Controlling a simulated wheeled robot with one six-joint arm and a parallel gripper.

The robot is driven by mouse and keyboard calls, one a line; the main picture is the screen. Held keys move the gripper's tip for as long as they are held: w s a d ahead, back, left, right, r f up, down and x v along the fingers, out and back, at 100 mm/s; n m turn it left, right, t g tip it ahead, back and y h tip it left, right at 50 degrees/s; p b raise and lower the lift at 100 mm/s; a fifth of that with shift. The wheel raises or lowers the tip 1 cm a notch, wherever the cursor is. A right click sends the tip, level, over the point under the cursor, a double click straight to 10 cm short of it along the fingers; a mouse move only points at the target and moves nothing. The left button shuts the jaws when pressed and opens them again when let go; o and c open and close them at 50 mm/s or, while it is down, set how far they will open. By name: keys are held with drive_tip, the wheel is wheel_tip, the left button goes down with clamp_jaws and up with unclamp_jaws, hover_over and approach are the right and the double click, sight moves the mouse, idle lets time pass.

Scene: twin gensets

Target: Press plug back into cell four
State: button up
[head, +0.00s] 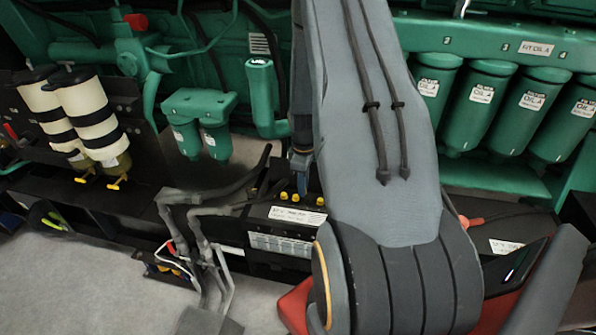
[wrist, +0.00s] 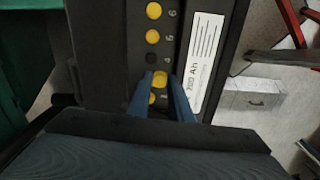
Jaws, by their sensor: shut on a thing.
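The battery (head: 262,226) is a black case with a row of yellow plugs and a white label on its side. In the wrist view the battery (wrist: 205,20) shows yellow plugs (wrist: 152,36) at the cells marked 6 and 5. The cell below them is an open dark hole (wrist: 152,58), apparently marked 4. My gripper (wrist: 161,80) is shut on a yellow plug (wrist: 159,78), just below that hole in the picture. Another yellow plug (wrist: 152,99) shows partly beside the left finger. In the head view my blue gripper (head: 301,180) reaches down to the battery top, mostly hidden by my arm.
Grey cables (head: 200,240) lie left of the battery. Green oil filters (head: 485,95) hang at right, smaller green filters (head: 200,125) at centre left, and white-and-black canisters (head: 85,110) at far left. A grey box (wrist: 255,97) stands on the floor beside the battery.

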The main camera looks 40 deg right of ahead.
sight(308, 201)
drive_tip(key=d, duration=0.2)
drive_tip(key=shift+d+f+n, duration=0.1)
drive_tip(key=shift+d+n, duration=0.25)
drive_tip(key=shift+n, duration=0.05)
drive_tip(key=shift+w+a+f+b, duration=0.1)
drive_tip(key=shift+a+f+b, duration=0.1)
drive_tip(key=shift+f+b, duration=1.45)
drive_tip(key=shift+f, duration=0.95)
drive_tip(key=shift+f, duration=0.15)
drive_tip(key=o, duration=0.9)
